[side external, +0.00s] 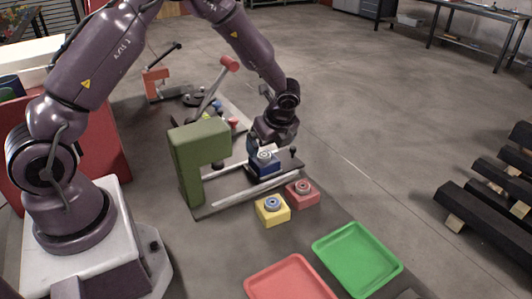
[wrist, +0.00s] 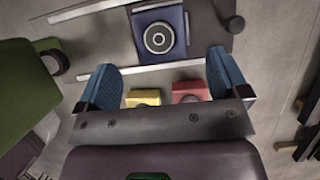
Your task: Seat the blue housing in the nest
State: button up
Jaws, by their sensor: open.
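The blue housing (side external: 265,170), a square block with a pale round ring on top, sits between the light rails of the fixture by the olive-green frame. It also shows at the top of the wrist view (wrist: 177,20), upright on or in the dark carriage plate (wrist: 212,20). I cannot make out the nest's walls or how deep the housing sits. My gripper (wrist: 165,78) is open and empty, its blue fingers apart. In the side view, my gripper (side external: 262,150) is just above the housing, which lies beyond the fingertips in the wrist view.
The olive-green frame (side external: 198,148) stands left of the housing. A yellow block (side external: 272,210) and a red block (side external: 302,194) sit in front of the rails. A green tray (side external: 357,260) and a red tray (side external: 290,280) lie nearer. A red-knobbed lever (side external: 229,63) rises behind.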

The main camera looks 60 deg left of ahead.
jog(key=s+d+r+n+t, duration=0.1)
jog(key=s+d+r+n, duration=0.15)
jog(key=r, duration=0.55)
jog(key=s+d+r+n, duration=0.1)
jog(key=s+r+n, duration=0.2)
jog(key=r, duration=0.5)
jog(key=s+d+r+n+t+h, duration=0.2)
jog(key=s+d+r+n, duration=0.1)
jog(key=s+n, duration=0.3)
jog(key=s+d+r+n+t+h, duration=0.2)
jog(key=s+r+n, duration=0.4)
jog(key=s, duration=0.5)
jog(key=shift+s+d+t, duration=0.2)
jog(key=shift+d+t, duration=0.1)
jog(key=shift+d, duration=0.1)
